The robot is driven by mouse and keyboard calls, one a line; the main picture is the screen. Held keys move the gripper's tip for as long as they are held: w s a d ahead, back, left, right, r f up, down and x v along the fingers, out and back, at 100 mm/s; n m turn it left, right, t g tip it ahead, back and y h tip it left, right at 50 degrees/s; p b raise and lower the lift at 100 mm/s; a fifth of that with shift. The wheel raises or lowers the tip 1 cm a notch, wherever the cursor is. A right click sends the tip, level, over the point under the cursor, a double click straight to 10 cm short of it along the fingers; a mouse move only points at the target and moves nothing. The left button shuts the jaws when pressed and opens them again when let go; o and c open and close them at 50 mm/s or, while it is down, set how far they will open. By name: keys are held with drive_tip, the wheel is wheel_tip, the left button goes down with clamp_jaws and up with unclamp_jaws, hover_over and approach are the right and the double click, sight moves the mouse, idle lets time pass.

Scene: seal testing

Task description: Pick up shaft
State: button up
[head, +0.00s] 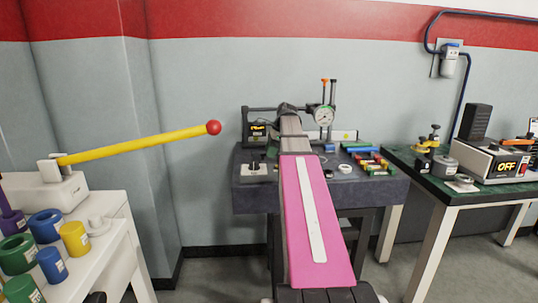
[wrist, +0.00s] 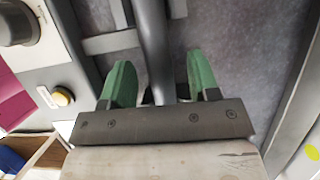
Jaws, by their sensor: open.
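In the wrist view the shaft is a dark grey cylinder (wrist: 154,45) running from the top edge down between the fingers. My gripper (wrist: 160,75) is open, with one green finger to the left of the shaft and one to the right. A gap shows between the shaft and the right finger; the left finger looks closer to it. I cannot tell whether the fingers are level with the shaft. The shaft's lower end is hidden behind the gripper's palm. In the head view my pink arm reaches to the dark bench (head: 250,198), and the shaft cannot be made out.
A yellow lever (head: 140,145) juts out at left. A green-topped table (head: 440,187) stands right.

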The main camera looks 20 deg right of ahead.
clamp_jaws()
drive_tip(key=shift+r, duration=0.15)
wheel_tip(320, 180, up, 4)
drive_tip(key=shift+r, duration=0.1)
drive_tip(key=s+a+r, duration=0.3)
drive_tip(key=a+r, duration=0.3)
drive_tip(key=a, duration=0.5)
drive_tip(key=shift+a+r, duration=0.2)
drive_tip(key=shift+r, duration=0.05)
